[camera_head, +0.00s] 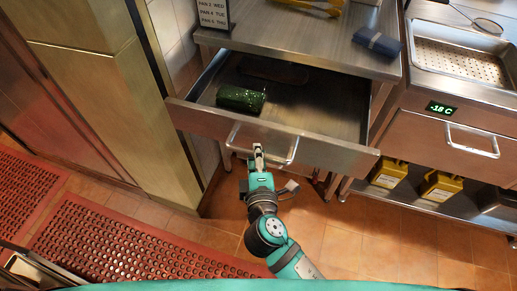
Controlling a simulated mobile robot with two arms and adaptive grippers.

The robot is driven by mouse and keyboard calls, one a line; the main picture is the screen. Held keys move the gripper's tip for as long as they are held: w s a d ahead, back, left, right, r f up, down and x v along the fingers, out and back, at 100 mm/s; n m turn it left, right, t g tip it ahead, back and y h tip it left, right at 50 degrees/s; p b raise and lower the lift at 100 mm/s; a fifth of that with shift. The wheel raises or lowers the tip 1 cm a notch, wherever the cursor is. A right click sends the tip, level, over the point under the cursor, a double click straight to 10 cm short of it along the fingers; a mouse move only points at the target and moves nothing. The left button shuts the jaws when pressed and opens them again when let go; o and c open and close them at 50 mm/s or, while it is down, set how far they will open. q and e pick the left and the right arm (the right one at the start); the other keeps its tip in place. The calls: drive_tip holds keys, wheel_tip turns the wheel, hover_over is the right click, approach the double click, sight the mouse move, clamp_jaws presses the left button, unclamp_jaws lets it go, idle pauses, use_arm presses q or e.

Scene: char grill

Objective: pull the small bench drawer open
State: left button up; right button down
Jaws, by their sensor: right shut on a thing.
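The small bench drawer (330,153) is pulled out from under the steel bench (290,30), and its inside shows. A dark green cylinder (241,98) lies in it toward the left, and a flat brownish thing lies farther back. The drawer's bar handle (294,150) is on its front face. My left gripper is not in view.
A sign with pan labels (213,13), a blue folded cloth (377,42) and a yellow thing stand or lie on the bench. A cold unit with its own handled drawer (440,140) is at right. Red perforated mats (120,243) cover the floor at left.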

drive_tip(key=shift+r, duration=0.1)
drive_tip(key=c, duration=1.2)
unclamp_jaws()
drive_tip(key=shift+c, duration=0.2)
drive_tip(key=s+d+r, duration=0.1)
drive_tip(key=s+r, duration=0.1)
drive_tip(key=s, duration=0.9)
drive_tip(key=shift+s, duration=0.4)
drive_tip(key=s+d+f+m+g+p, duration=0.1)
drive_tip(key=d+f+g, duration=0.15)
drive_tip(key=f, duration=1.05)
drive_tip(key=s+d+f+m+g+p, duration=0.15)
drive_tip(key=f+g, duration=0.25)
drive_tip(key=f, duration=1)
drive_tip(key=s+d+f+m+g, duration=0.2)
drive_tip(key=s+d+f, duration=0.25)
drive_tip(key=f, duration=0.25)
drive_tip(key=s+d+f+m+g, duration=0.3)
drive_tip(key=s+d+f, duration=0.15)
drive_tip(key=f, duration=0.25)
drive_tip(key=s+d+f+m+g, duration=0.1)
drive_tip(key=s+d+f+m, duration=0.3)
drive_tip(key=s, duration=0.3)
drive_tip(key=s+d+f+m+g+h+p, duration=0.1)
drive_tip(key=s+d+f+m+g, duration=0.1)
drive_tip(key=s+d, duration=0.4)
drive_tip(key=shift+s+f+m, duration=0.85)
drive_tip(key=shift+f+m, duration=0.05)
drive_tip(key=shift+m, duration=0.25)
